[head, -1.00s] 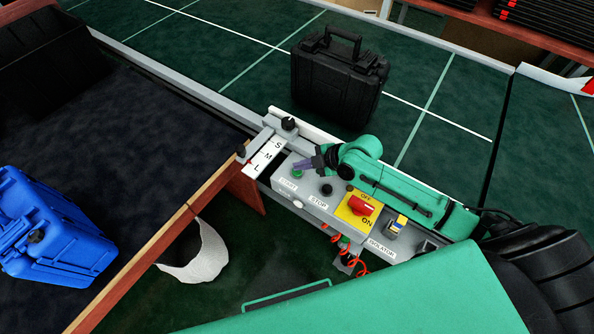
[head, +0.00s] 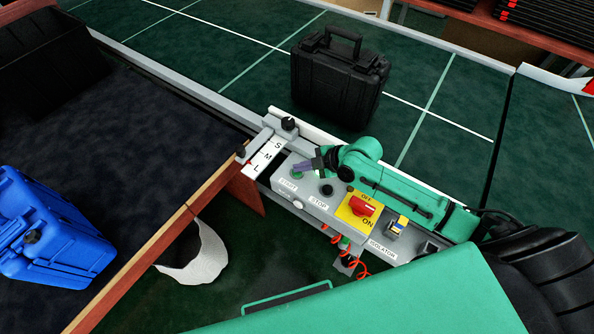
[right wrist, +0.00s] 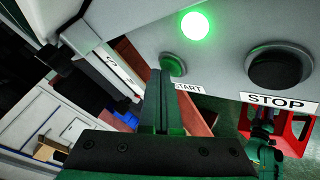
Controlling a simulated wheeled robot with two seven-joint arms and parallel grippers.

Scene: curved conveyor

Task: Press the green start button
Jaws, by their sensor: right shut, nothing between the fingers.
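The green start button (head: 297,174) is on the sloped face of the grey control box (head: 316,207), above the START label. It also shows in the right wrist view (right wrist: 177,66), partly covered by my fingertips. My right gripper (head: 296,166) is shut and empty, its fingertips right at the button. In the right wrist view the shut fingers (right wrist: 160,74) overlap the button's left edge. I cannot tell whether they touch it. A green lamp (right wrist: 195,26) glows on the box near the button. My left gripper is not in view.
The black stop button (right wrist: 280,68) is beside the start button. A red rotary switch (head: 362,206) on a yellow plate is further right. A black case (head: 338,85) stands on the green conveyor behind. A blue case (head: 62,243) is on the dark surface at left.

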